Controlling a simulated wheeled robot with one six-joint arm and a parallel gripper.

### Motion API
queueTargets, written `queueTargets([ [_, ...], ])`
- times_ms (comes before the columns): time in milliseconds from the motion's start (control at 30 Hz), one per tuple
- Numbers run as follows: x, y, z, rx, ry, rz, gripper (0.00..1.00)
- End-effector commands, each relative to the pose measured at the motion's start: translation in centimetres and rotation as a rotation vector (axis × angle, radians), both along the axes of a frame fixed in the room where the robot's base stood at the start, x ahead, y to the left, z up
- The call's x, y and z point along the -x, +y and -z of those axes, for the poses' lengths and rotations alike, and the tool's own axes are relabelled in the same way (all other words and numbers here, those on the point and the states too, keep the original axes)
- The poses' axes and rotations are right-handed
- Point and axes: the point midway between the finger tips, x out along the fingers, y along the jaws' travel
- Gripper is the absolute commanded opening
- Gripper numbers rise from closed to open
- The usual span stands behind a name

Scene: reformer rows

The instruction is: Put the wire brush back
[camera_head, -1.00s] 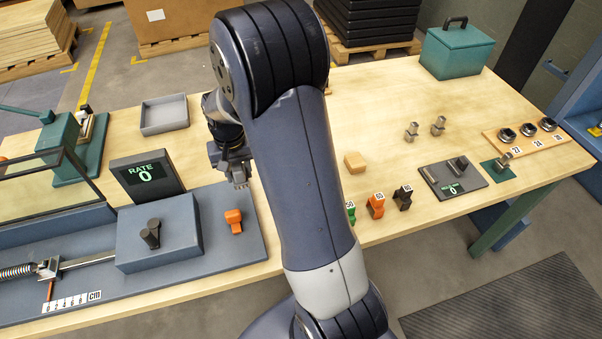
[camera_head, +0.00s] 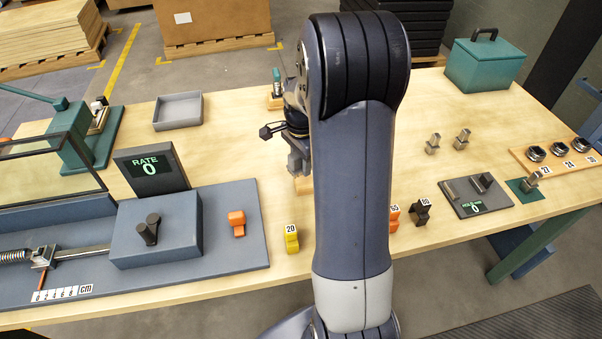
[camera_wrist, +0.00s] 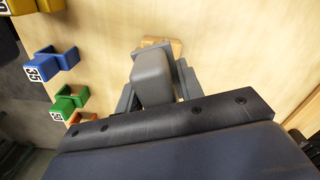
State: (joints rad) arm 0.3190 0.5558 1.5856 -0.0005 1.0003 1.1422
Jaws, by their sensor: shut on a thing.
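My gripper (camera_head: 298,172) is above the table just left of my arm link. In the wrist view the gripper (camera_wrist: 155,88) is shut on a rounded grey piece (camera_wrist: 152,78), which I take to be the wire brush. A tan block-like part (camera_wrist: 176,47) shows just beyond the grey piece. A tan patch (camera_head: 303,186) also shows under the gripper in the head view. I cannot tell whether this tan part belongs to the held thing or lies on the table. Bristles are not visible.
Numbered coloured pieces, including yellow 20 (camera_head: 291,238) and black 80 (camera_head: 421,212), line the front edge. A small stand (camera_head: 275,96) is behind the gripper. A grey tray (camera_head: 178,111) is at back left, a green box (camera_head: 485,62) at back right.

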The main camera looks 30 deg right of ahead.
Motion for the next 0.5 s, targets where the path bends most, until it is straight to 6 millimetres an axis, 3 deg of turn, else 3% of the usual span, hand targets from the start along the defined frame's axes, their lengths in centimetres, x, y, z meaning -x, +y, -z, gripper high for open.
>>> queueTargets([
  [300, 0.0, 0.0, 3.8, -0.001, 0.003, -0.002, 0.11],
  [500, 0.0, 0.0, 4.5, 0.001, -0.001, -0.003, 0.11],
])
